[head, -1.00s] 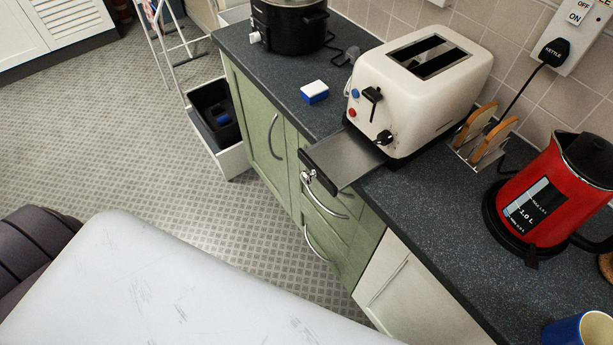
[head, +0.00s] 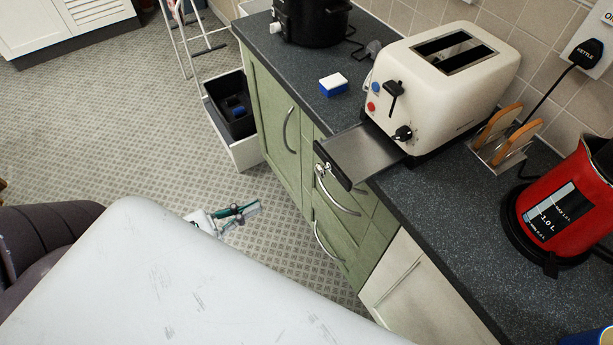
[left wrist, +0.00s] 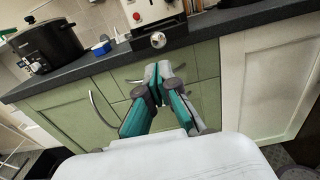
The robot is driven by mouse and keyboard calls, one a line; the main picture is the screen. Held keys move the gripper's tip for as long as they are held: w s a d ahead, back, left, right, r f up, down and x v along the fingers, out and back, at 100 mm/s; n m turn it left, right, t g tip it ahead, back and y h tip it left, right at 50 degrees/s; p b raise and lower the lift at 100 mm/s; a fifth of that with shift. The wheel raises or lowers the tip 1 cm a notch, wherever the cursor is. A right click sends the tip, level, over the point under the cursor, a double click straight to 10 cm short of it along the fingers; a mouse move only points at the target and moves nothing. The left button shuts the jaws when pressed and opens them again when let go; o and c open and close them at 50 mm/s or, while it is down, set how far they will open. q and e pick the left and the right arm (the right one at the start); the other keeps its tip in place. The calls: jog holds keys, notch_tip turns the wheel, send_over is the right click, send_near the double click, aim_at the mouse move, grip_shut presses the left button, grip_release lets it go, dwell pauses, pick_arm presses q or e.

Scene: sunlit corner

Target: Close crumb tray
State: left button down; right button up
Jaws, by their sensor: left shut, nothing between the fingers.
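The crumb tray (head: 364,152) is a flat metal tray with a dark front bar and a round silver knob. It is pulled out from the base of the cream toaster (head: 440,85) and sticks out past the counter's front edge. In the left wrist view, the tray's dark front (left wrist: 172,34) and knob face me, above my fingertips. My left gripper (head: 256,206), green and grey, shows over the floor in the head view, left of the tray and apart from it. In the left wrist view its fingers (left wrist: 158,76) are together and empty. My right gripper is not in view.
Green cabinets (head: 270,120) with curved handles stand below the dark counter (head: 430,205). A blue-and-white sponge (head: 333,84), black cooker (head: 312,22), toast rack (head: 505,135) and red kettle (head: 560,205) are on the counter.

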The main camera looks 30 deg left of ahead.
aim_at(365, 150)
pick_arm(q)
jog(key=p+x, duration=0.4)
jog(key=x, duration=0.8)
jog(key=shift+w+a+r, duration=0.1)
jog(key=shift+w+r, duration=0.1)
jog(key=shift+w, duration=0.05)
jog(key=shift+w+d+f+p, duration=0.15)
jog(key=shift+w+d+p, duration=0.15)
jog(key=shift+w+p, duration=0.1)
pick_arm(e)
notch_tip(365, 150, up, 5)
pick_arm(q)
jog(key=shift+w, duration=0.1)
